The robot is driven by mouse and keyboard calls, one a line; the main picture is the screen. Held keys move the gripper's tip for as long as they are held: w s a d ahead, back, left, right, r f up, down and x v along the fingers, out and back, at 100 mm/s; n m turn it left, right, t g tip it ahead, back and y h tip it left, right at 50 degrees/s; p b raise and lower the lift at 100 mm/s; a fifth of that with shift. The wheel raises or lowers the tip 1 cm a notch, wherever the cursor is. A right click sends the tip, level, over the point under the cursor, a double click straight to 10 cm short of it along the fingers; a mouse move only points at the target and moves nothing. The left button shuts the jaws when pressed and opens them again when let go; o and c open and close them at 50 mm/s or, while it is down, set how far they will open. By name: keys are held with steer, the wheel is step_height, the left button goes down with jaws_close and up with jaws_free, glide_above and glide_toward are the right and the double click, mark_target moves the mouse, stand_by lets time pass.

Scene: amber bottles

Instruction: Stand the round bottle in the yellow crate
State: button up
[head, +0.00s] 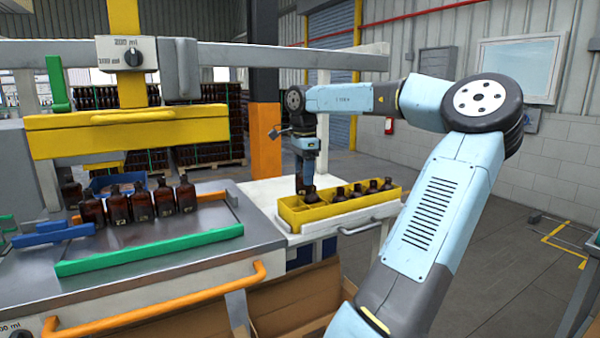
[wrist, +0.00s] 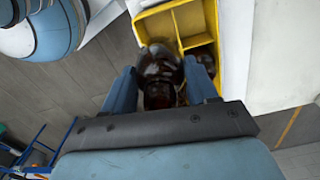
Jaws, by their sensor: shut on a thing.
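My gripper (head: 304,186) points down over the left end of the yellow crate (head: 290,215) in the head view. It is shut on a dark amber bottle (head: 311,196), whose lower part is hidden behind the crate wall. In the wrist view the round bottle (wrist: 160,78) sits between the two blue fingers, overlapping the yellow crate (wrist: 152,24). Whether its base touches the crate floor cannot be told. Several other amber bottles (head: 372,187) stand in the crate's right part. In the wrist view, part of another dark bottle shows beside the right finger.
The crate stands on a white table (head: 262,190). Several amber bottles (head: 140,203) stand on the metal bench at left, behind a green rail (head: 150,252). A yellow beam (head: 120,133) hangs above them. Empty compartments (wrist: 195,18) show at the top of the wrist view.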

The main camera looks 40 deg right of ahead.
mark_target(302, 161)
steer(key=shift+w+a, duration=0.2)
steer(key=shift+a, duration=0.05)
steer(key=shift+f, duration=3.95)
steer(key=o, duration=1.2)
steer(key=shift+f, duration=0.1)
step_height(302, 161, up, 14)
steer(key=shift+f, duration=0.1)
